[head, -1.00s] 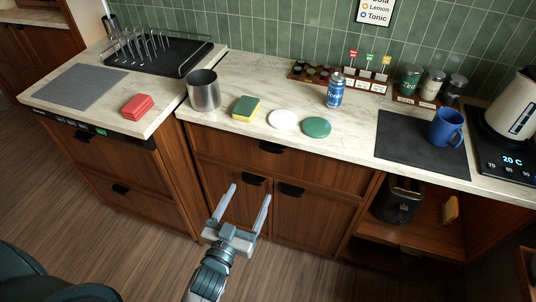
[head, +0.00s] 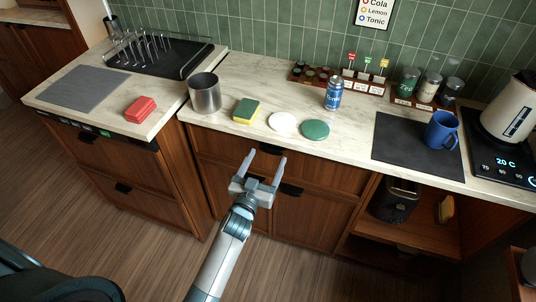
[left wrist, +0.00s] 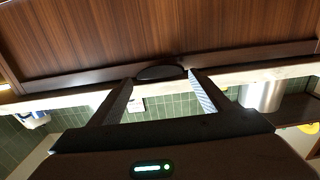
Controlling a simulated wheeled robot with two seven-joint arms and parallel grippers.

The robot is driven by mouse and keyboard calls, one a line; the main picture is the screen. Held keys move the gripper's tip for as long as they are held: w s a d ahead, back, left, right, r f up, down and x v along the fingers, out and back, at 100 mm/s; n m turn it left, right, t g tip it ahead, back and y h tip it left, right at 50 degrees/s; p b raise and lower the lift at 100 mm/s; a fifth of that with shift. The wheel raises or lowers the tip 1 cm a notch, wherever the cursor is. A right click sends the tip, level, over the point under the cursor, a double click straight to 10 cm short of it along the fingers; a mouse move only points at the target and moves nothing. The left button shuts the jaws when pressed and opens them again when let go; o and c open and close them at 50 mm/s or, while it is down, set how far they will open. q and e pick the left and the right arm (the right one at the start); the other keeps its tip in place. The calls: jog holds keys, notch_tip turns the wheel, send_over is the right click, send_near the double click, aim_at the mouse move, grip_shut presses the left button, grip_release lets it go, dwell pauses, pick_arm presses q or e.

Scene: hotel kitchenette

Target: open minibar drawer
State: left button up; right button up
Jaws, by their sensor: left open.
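The wooden drawer front (head: 330,178) sits under the marble counter in the head view and is closed. Its dark cup handle (head: 270,148) is at the top middle of the front, partly behind my left fingertips. My left gripper (head: 267,156) is open and empty, in front of this drawer. In the left wrist view, the dark handle (left wrist: 160,72) shows between the two open fingertips (left wrist: 160,78), with the drawer's wood filling the top. I cannot tell whether the fingers touch it. My right gripper is not in view.
The counter above holds a metal cup (head: 204,93), a sponge (head: 245,111), a white disc (head: 283,123), a green disc (head: 315,130) and a can (head: 333,93). An open shelf (head: 420,228) is to the right. Floor at left is clear.

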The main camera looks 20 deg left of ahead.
pick_arm(q)
jog(key=shift+w, duration=1.1)
jog(key=shift+c, duration=0.2)
jog(key=c, duration=1.2)
jog(key=shift+s+p, duration=0.3)
jog(key=shift+s, duration=0.2)
jog(key=shift+c, duration=0.2)
jog(key=s+a+p, duration=0.1)
jog(key=s+p, duration=0.4)
jog(key=s, duration=2.5)
jog(key=shift+s, duration=0.2)
jog(key=o, duration=1.3)
